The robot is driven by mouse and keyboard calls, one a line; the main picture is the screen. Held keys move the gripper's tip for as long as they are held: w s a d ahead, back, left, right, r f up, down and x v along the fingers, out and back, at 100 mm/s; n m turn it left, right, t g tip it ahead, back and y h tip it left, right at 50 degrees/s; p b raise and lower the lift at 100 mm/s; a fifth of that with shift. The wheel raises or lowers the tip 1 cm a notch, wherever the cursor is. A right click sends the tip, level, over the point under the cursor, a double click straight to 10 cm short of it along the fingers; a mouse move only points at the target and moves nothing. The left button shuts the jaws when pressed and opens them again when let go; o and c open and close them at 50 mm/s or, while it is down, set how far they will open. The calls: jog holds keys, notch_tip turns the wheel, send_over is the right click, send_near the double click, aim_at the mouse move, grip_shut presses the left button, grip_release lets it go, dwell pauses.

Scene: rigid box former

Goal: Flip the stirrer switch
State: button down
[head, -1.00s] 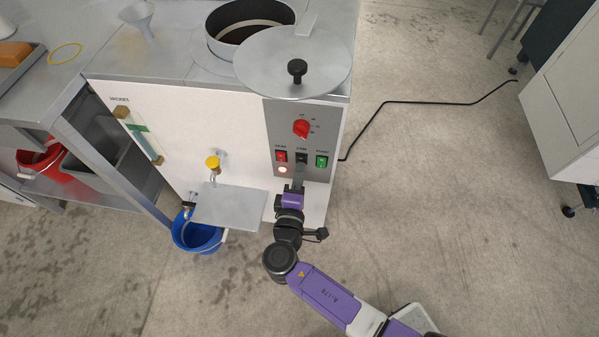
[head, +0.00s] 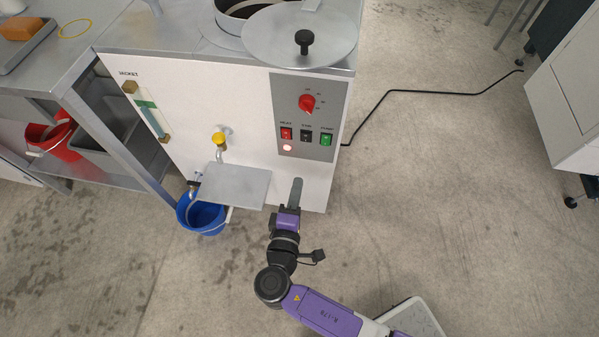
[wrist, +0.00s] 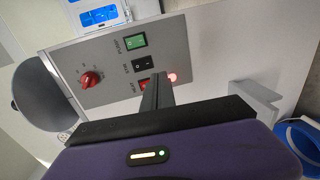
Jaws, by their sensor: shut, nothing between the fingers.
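The stirrer switch (head: 307,135) is the black rocker in the middle of the grey control panel (head: 311,85), between a red switch (head: 286,133) and a green switch (head: 326,139). In the wrist view the black switch (wrist: 143,63) is in full view; which way its rocker is set is too small to tell. My gripper (head: 296,184) is shut and empty, in front of the white cabinet and below the panel in the head view. In the wrist view its fingers (wrist: 157,82) partly cover the red switch (wrist: 145,83).
A red knob (head: 306,103) sits above the switches, and a lit lamp (head: 287,147) below the red one. A metal shelf (head: 233,186) and a tap with a yellow handle (head: 218,140) are to the left. Open floor lies to the right.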

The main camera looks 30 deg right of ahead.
jog(key=shift+f+v, duration=0.15)
jog(key=shift+v, duration=0.55)
jog(key=shift+f+v, duration=0.2)
jog(key=shift+v, duration=0.55)
